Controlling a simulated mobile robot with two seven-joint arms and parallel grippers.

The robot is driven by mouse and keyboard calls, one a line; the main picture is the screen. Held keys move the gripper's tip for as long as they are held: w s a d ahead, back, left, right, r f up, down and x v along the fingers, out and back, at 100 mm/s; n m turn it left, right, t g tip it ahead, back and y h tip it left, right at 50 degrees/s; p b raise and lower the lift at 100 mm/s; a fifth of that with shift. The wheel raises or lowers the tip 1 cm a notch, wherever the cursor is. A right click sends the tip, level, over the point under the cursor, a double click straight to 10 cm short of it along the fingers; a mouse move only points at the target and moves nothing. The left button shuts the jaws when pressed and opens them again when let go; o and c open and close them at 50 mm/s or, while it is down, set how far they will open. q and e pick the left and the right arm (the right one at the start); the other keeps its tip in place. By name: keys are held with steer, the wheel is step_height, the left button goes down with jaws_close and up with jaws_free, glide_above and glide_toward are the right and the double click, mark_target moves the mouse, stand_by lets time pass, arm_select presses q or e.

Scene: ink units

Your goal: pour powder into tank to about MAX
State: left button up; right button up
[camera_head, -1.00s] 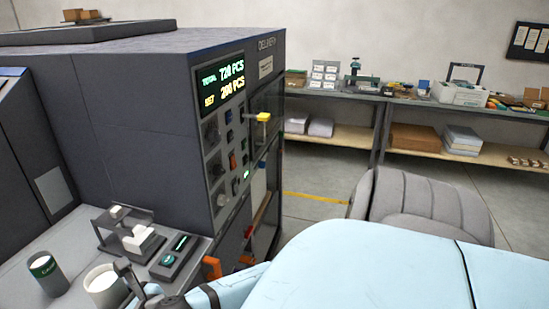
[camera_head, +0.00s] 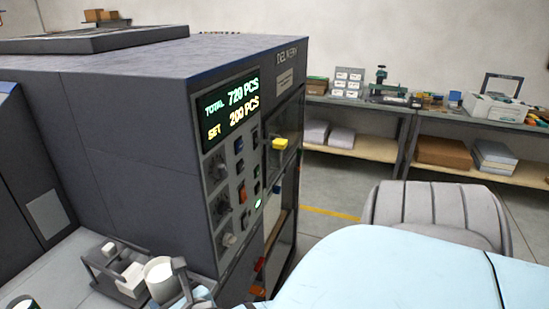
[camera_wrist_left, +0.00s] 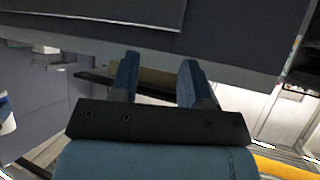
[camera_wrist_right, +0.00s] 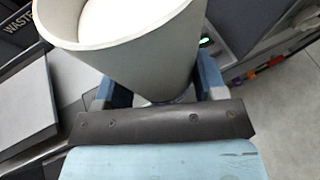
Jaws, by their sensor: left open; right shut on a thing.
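My right gripper (camera_head: 186,290) is shut on a pale cup (camera_head: 160,278) at the lower left of the head view. In the right wrist view the cup (camera_wrist_right: 130,62) fills the top middle between the fingers and holds white powder (camera_wrist_right: 116,14). It looks slightly tilted there. My left gripper (camera_wrist_left: 160,70) is open and empty in the left wrist view, near dark machine panels. It cannot be made out in the head view. I cannot pick out the tank or a MAX mark in any view.
A small rack (camera_head: 112,270) with white blocks stands beside the cup. A dark can (camera_head: 22,303) is cut off at the lower left corner. The large grey machine (camera_head: 130,130) has a lit display (camera_head: 230,108).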

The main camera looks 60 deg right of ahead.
steer(key=s+d+r+m+g+h+p, duration=0.2)
steer(key=s+d+m+g+h, duration=0.15)
steer(key=s+d, duration=0.65)
steer(key=s+d+r+m+g+h+p, duration=0.25)
steer(key=s+d+m+h, duration=0.25)
steer(key=s+d, duration=0.45)
arm_select(q)
steer(key=shift+s+a+r+n, duration=0.15)
steer(key=shift+r, duration=0.7)
steer(key=shift+s+a+r+n, duration=0.1)
steer(key=shift+r+n, duration=0.05)
steer(key=shift+r, duration=0.7)
arm_select(e)
steer(key=w+a+f+y, duration=0.1)
steer(key=w+a, duration=0.6)
steer(key=w, duration=0.7)
steer(key=w+a+f+y, duration=0.2)
steer(key=w+a, duration=0.6)
steer(key=w, duration=0.6)
steer(key=w+a+f+m+y, duration=0.1)
steer(key=w+a+f, duration=0.3)
steer(key=w, duration=1)
steer(key=shift+a+g+y, duration=0.3)
steer(key=shift+a+y, duration=0.25)
steer(key=shift+a, duration=1.35)
